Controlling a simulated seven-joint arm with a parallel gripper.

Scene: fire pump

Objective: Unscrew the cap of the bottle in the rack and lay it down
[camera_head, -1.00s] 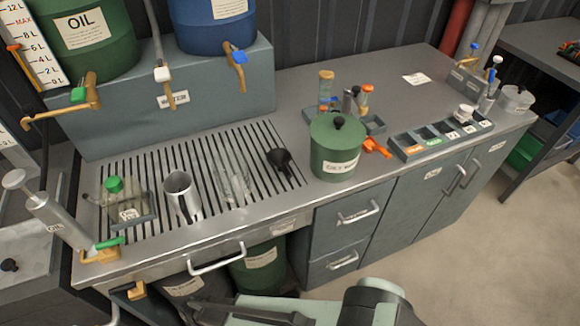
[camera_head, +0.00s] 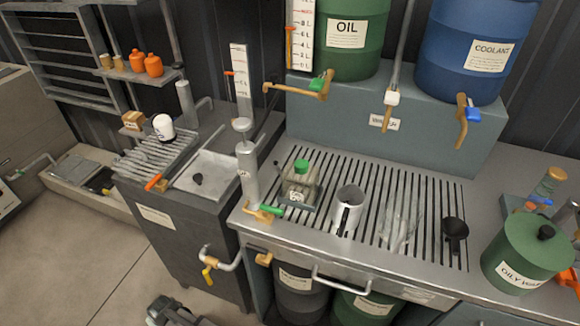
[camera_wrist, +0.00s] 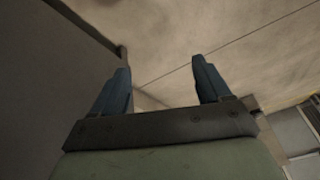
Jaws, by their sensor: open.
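A clear bottle with a green cap (camera_head: 301,166) stands in a small grey rack (camera_head: 297,199) on the slatted drain grid, near its left end. The cap sits on the bottle. My gripper (camera_wrist: 160,75) is open in the wrist view, with its two blue fingers apart and nothing between them. Below the fingers the wrist view shows only bare floor and a dark cabinet side. Part of my arm shows low at the bottom edge of the head view, well away from the bottle.
A grey pump with a green lever (camera_head: 250,175) stands just left of the rack. A metal jug (camera_head: 348,210), a clear beaker (camera_head: 399,222) and a black funnel (camera_head: 455,232) stand to its right. Brass taps (camera_head: 318,85) overhang the grid behind. A green oily-waste can (camera_head: 527,255) stands further right.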

